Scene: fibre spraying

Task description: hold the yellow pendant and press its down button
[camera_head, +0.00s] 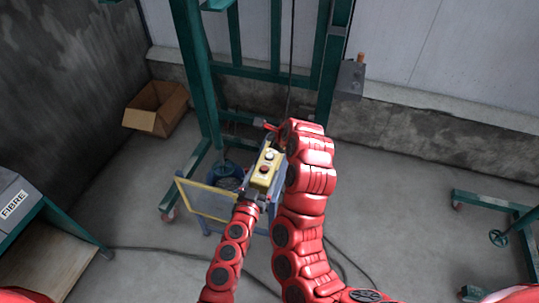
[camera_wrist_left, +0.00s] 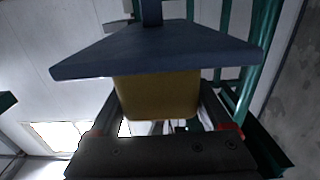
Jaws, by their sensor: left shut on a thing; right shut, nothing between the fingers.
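The yellow pendant (camera_head: 267,173) is near the middle of the head view, with a red button and a pale-and-dark button on its face. My left gripper (camera_head: 256,190) is shut on its lower part from below. In the left wrist view the yellow pendant body (camera_wrist_left: 157,98) sits between the two fingers of my left gripper (camera_wrist_left: 158,112), under a dark blue-grey plate (camera_wrist_left: 160,52). My right gripper (camera_head: 271,136) is shut and empty at the pendant's upper end. Its arm hides part of it, and I cannot tell whether it touches a button.
A green frame (camera_head: 203,70) with a hanging cable stands behind. A blue cart with a yellow-edged panel (camera_head: 207,199) is left of the pendant. A cardboard box (camera_head: 153,121), a FIBRE machine (camera_head: 16,203) and a green stand (camera_head: 489,201) stand farther off. Cables cross the floor.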

